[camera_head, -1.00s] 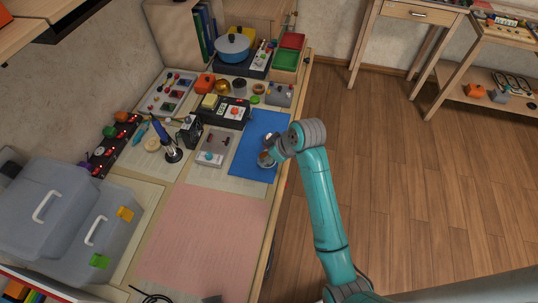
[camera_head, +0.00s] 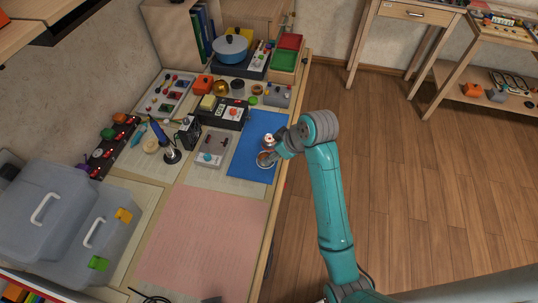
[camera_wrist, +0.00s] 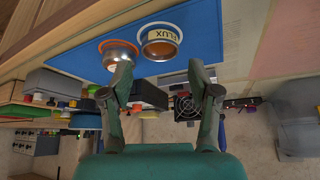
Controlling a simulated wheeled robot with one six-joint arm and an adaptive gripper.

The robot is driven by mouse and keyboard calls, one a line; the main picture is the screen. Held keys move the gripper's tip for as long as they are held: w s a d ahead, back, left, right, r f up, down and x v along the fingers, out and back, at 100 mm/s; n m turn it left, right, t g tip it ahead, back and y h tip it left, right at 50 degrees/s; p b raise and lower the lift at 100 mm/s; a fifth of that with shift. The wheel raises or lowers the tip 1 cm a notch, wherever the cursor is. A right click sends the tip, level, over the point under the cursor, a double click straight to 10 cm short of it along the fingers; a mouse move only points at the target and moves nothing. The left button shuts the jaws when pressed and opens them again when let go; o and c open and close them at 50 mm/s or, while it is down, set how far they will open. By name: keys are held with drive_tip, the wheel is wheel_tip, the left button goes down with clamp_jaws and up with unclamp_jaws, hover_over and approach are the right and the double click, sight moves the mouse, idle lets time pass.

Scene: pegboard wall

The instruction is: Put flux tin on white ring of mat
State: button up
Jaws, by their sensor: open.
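The flux tin (camera_wrist: 160,49) is a small round metal tin with a yellow FLUX label, upright on the blue mat (camera_wrist: 205,25). The white ring (camera_wrist: 160,24) shows around its edge in the wrist view; the tin appears to sit on it, but exact centring is hard to tell. In the head view the tin (camera_head: 265,159) is partly hidden by my gripper (camera_head: 274,151). In the wrist view my gripper (camera_wrist: 160,72) is open and empty, its fingers apart and clear of the tin.
A pink sheet (camera_head: 205,235) lies clear in front. The table's right edge is near the mat.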

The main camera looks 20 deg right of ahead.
drive_tip(key=v, duration=0.7)
idle(0.4)
